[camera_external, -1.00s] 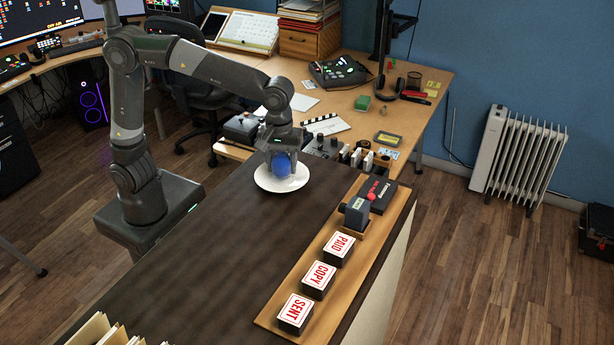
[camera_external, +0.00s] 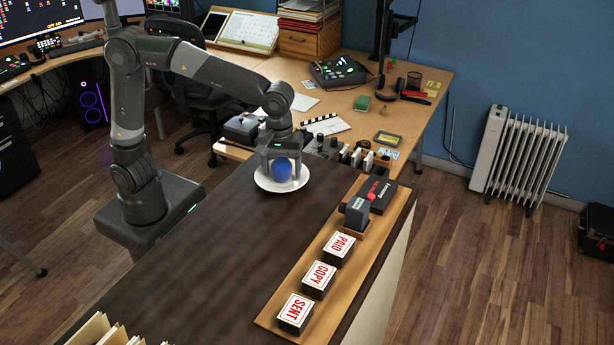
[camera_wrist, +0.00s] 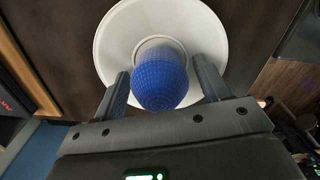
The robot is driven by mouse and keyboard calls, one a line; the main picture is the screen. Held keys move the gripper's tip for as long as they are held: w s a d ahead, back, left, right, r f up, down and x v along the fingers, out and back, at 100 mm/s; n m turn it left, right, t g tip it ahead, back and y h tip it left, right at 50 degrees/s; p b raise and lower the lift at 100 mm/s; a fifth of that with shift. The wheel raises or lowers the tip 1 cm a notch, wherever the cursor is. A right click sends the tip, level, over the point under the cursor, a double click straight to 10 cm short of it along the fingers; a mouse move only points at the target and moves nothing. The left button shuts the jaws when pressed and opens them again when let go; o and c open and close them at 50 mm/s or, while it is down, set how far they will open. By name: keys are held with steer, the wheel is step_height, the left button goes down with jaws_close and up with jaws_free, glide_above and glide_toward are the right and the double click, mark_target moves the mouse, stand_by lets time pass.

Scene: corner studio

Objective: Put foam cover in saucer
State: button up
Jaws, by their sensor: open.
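The foam cover (camera_external: 281,170) is a round blue piece with a fine mesh-like surface. It stands within the white round saucer (camera_external: 263,184) at the far end of the dark counter. In the wrist view the foam cover (camera_wrist: 160,78) is near the saucer's middle, with the saucer rim (camera_wrist: 112,30) showing around it. My gripper (camera_external: 282,174) is over the saucer, one finger on each side of the foam cover. In the wrist view the fingers (camera_wrist: 163,82) are apart, with small gaps beside the cover. The contact under the cover is hidden.
A wooden tray (camera_external: 268,318) along the counter's right side holds several stamp blocks and dark devices. A desk (camera_external: 430,110) with electronics stands behind. Paper folders (camera_external: 97,332) are at the near left. The counter's middle (camera_external: 220,250) is clear.

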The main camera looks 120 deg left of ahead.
mark_target(281, 158)
step_height(281, 158, up, 12)
steer(key=shift+s, duration=0.1)
steer(key=shift+s+d+r, duration=0.1)
steer(key=shift+s, duration=0.05)
steer(key=s+d+f+m+t, duration=0.1)
steer(key=s+d+f+m, duration=0.2)
steer(key=s+m, duration=0.4)
steer(key=s+d+f+m+t, duration=0.2)
steer(key=s+d+f+m, duration=0.1)
steer(key=s+d+m, duration=0.2)
steer(key=s+d+f+m+t, duration=0.2)
steer(key=s+d+f+m, duration=0.1)
steer(key=s+m, duration=0.6)
steer(key=shift+s+d+f+m, duration=0.3)
steer(key=shift+s+d, duration=0.5)
steer(key=shift+s, duration=0.2)
